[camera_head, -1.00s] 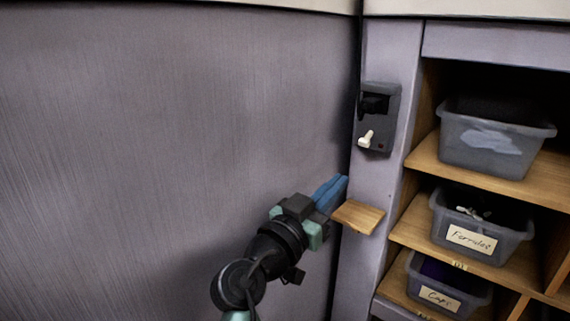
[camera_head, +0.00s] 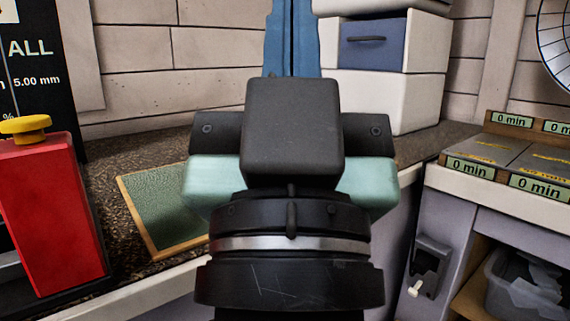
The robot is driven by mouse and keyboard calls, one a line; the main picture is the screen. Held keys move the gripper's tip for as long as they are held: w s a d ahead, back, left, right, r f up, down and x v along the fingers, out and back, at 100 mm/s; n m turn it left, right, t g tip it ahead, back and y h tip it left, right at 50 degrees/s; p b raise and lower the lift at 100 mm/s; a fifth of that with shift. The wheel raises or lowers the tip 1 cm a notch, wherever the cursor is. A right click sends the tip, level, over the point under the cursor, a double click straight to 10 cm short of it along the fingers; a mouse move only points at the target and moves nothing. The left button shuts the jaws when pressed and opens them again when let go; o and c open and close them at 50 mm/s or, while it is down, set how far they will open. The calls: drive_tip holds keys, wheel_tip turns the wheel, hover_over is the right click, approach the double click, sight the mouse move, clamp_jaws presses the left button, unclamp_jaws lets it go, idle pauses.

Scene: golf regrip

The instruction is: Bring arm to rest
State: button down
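My gripper (camera_head: 292,38) stands upright in the middle of the head view, close to the camera. Its two blue fingers are together with only a thin dark line between them, and nothing shows between them. My black and pale green wrist hides part of the counter behind it. The fingertips run out of the top of the picture.
A dark counter (camera_head: 140,158) runs behind, with a green wood-edged mat (camera_head: 160,205) on it. A red block with a yellow knob (camera_head: 50,215) is at left. White boxes (camera_head: 385,95) stand behind; labelled trays (camera_head: 485,158), a switch (camera_head: 428,262) and a bin (camera_head: 525,290) are at right.

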wheel_tip(320, 180, up, 39)
drive_tip(key=p, duration=3.6)
drive_tip(key=shift+s+a, duration=0.25)
drive_tip(key=shift+s, duration=0.15)
